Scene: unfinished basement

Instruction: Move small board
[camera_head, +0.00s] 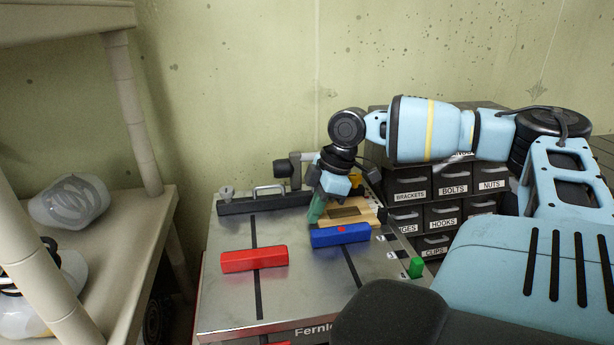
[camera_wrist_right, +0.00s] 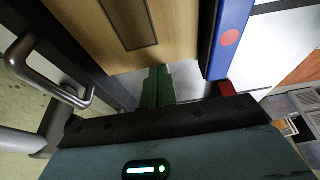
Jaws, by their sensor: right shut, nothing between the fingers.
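The small board (camera_head: 346,214) is a light wooden piece with a dark rectangular inset, lying on the metal machine top (camera_head: 300,292). It also fills the upper part of the right wrist view (camera_wrist_right: 105,32). My right gripper (camera_head: 316,212) is at the board's left end, its green fingers together and empty. In the right wrist view the fingers (camera_wrist_right: 158,82) are closed just short of the board's near edge; whether they touch it is unclear. My arm hides the board's back part in the head view. My left gripper is not in view.
A blue bar (camera_head: 340,236) with a red dot lies along the board's front side. A red block (camera_head: 254,260) lies front left. A black fence (camera_head: 262,202) with a metal handle runs behind. A green block (camera_head: 416,267) sits right. Labelled drawers (camera_head: 454,182) stand behind right. The front top is clear.

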